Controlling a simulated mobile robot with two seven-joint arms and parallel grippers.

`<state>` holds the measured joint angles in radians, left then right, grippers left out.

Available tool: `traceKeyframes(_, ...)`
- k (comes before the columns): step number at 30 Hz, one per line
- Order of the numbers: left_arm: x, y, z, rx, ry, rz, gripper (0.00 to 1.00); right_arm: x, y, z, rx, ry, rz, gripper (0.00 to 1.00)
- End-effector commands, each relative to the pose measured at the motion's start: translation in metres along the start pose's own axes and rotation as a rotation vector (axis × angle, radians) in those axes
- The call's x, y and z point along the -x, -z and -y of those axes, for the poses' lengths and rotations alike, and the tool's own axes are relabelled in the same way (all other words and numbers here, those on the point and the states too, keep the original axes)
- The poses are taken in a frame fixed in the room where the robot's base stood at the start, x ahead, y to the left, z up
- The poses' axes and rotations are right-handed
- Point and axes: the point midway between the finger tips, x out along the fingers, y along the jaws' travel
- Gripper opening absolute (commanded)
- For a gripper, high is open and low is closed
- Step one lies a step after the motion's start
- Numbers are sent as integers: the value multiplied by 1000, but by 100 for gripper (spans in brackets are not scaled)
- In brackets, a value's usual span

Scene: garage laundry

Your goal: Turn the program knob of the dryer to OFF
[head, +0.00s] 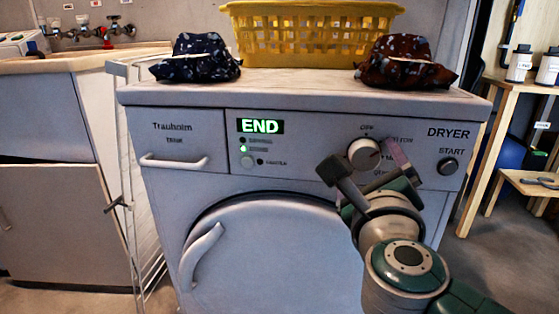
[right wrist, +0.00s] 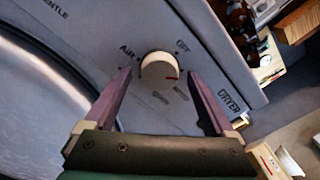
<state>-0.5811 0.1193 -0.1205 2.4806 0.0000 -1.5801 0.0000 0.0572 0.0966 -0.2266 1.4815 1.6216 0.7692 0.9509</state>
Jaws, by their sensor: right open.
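The dryer (head: 300,190) has a white round program knob (head: 364,154) on its front panel. The knob also shows in the right wrist view (right wrist: 157,69), with a red mark on its face pointing to the right and slightly down, not at the label at upper right that seems to read OFF (right wrist: 183,45). My right gripper (head: 364,165) is open, with one finger on each side of the knob. In the right wrist view its fingers (right wrist: 159,78) stand apart from the knob, with gaps on both sides. My left gripper is not in view.
The dryer display (head: 261,126) reads END. A START button (head: 447,166) sits right of the knob. A wooden shelf (head: 520,90) stands at right.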

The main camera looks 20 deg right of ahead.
Motion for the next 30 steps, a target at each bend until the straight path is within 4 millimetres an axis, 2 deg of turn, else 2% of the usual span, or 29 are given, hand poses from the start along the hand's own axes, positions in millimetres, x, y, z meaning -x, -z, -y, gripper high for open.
traceKeyframes(6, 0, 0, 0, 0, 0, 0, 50, 0, 0, 0, 0, 0, 1, 87)
traceKeyframes(27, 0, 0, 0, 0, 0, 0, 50, 0, -1, 0, 0, 0, 1, 8)
traceKeyframes(28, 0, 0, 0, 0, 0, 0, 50, 0, -1, 0, 0, 0, 1, 5)
traceKeyframes(30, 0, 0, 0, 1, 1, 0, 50, 0, -1, 0, 1, 1, 1, 4)
